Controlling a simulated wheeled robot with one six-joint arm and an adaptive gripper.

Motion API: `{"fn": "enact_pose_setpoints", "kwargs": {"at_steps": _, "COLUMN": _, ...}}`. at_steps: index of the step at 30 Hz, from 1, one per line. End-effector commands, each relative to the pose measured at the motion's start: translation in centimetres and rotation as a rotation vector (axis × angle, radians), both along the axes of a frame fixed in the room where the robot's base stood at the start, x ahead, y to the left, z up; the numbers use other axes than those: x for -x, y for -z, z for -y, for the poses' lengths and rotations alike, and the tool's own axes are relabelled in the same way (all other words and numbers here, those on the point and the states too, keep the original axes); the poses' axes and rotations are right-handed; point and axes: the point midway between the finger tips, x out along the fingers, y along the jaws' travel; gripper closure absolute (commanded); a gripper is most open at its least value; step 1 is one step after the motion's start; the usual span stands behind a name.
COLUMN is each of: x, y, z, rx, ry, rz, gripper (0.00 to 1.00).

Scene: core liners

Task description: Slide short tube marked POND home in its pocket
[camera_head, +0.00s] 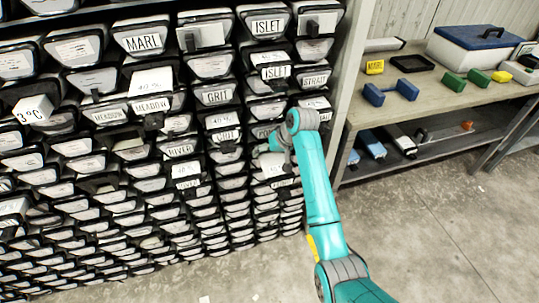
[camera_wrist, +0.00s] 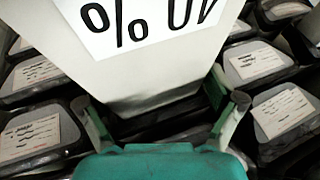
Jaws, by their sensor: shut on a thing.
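My gripper (camera_head: 272,147) is at the rack's right-hand column. In the wrist view my gripper (camera_wrist: 162,105) has its two fingers on either side of a pale tube or block (camera_wrist: 150,85), and it is shut on this piece. The piece carries a white card (camera_wrist: 140,22) with upside-down "%" print. No name shows on it there, so I cannot read whether it is POND. In the head view a label starting "PON" (camera_head: 262,132) shows just left of my wrist, partly covered. How deep the held piece sits in its pocket is hidden.
The rack is packed with labelled tube ends, such as MARL (camera_head: 142,41) and GRIT (camera_head: 215,96). Neighbouring tube ends (camera_wrist: 285,112) lie close on both sides of my fingers. A bench (camera_head: 440,98) with coloured blocks stands right of the rack.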

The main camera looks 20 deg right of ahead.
Motion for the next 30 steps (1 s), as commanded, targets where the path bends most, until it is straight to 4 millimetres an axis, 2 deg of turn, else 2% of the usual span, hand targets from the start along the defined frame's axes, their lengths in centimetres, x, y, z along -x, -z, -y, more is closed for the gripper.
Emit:
{"fn": "enact_pose_setpoints", "kwargs": {"at_steps": 7, "x": -0.6, "y": -0.2, "z": 0.0, "rx": -0.001, "ry": 0.0, "rz": 0.004, "gripper": 0.77}}
{"fn": "enact_pose_setpoints", "kwargs": {"at_steps": 8, "x": -0.6, "y": -0.2, "z": 0.0, "rx": -0.001, "ry": 0.0, "rz": 0.004, "gripper": 0.05}}
{"fn": "enact_pose_setpoints", "kwargs": {"at_steps": 9, "x": -0.6, "y": -0.2, "z": 0.0, "rx": -0.001, "ry": 0.0, "rz": 0.004, "gripper": 0.0}}
{"fn": "enact_pose_setpoints", "kwargs": {"at_steps": 20, "x": -0.4, "y": -0.2, "z": 0.1, "rx": 0.001, "ry": 0.001, "rz": 0.001, "gripper": 0.0}}
{"fn": "enact_pose_setpoints", "kwargs": {"at_steps": 23, "x": -0.1, "y": -1.0, "z": 0.4, "rx": 0.0, "ry": 0.001, "rz": 0.003, "gripper": 0.0}}
{"fn": "enact_pose_setpoints", "kwargs": {"at_steps": 30, "x": 1.3, "y": -4.2, "z": 1.5, "rx": 0.0, "ry": 0.002, "rz": 0.003, "gripper": 0.0}}
